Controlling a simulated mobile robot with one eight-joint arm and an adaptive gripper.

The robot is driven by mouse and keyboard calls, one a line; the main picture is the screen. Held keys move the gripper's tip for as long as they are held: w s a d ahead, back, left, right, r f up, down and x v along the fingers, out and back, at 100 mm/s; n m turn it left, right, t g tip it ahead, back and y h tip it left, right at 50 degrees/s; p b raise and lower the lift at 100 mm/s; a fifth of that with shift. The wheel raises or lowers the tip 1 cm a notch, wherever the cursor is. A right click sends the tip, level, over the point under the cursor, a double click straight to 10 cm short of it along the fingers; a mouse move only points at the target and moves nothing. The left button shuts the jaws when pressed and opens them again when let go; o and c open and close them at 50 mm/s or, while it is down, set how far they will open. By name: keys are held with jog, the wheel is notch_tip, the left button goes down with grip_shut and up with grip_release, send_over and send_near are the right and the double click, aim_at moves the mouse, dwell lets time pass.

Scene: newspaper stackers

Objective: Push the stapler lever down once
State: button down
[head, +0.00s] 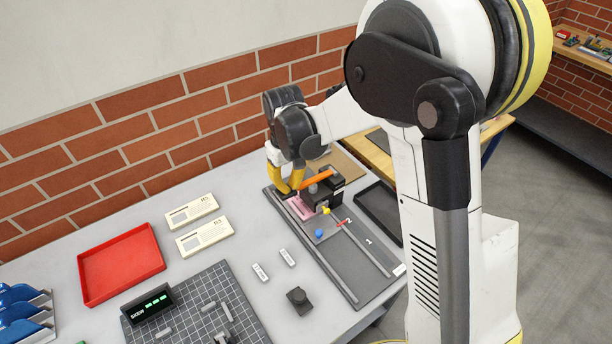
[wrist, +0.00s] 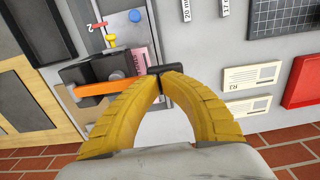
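The stapler (head: 322,190) is a black block on a grey board at the back of the table. It also shows at the left of the wrist view (wrist: 88,70). Its orange lever (head: 318,178) runs along it and slopes up to the right in the head view. In the wrist view the lever (wrist: 92,88) passes partly behind a finger. My gripper (wrist: 163,72) has its yellow fingers drawn together at the tips, with nothing visible between them. It is beside the lever's end; contact cannot be told. Pink paper (head: 300,208) lies by the stapler's base.
A blue ball (head: 319,233), a yellow piece (head: 326,211) and a red piece (head: 342,223) are on the board (head: 352,290) in front. A black tray (head: 380,209) is to the right. Cream cards (head: 205,237) and a red tray (head: 120,264) are left.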

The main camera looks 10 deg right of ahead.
notch_tip(320, 180, up, 10)
jog(key=p, duration=0.6)
dwell(0.4)
dwell(0.6)
jog(key=s+d+r+m+t+b, duration=0.1)
jog(key=s+d+m+t+b, duration=0.15)
jog(key=s+d+b, duration=0.6)
jog(key=s+d+f+m+t+b, duration=0.2)
jog(key=s+f+t+b, duration=0.2)
jog(key=s+b, duration=0.5)
notch_tip(320, 180, down, 3)
jog(key=shift+s+d+r+t, duration=0.15)
jog(key=shift+s+d+t, duration=0.25)
jog(key=shift+s, duration=0.7)
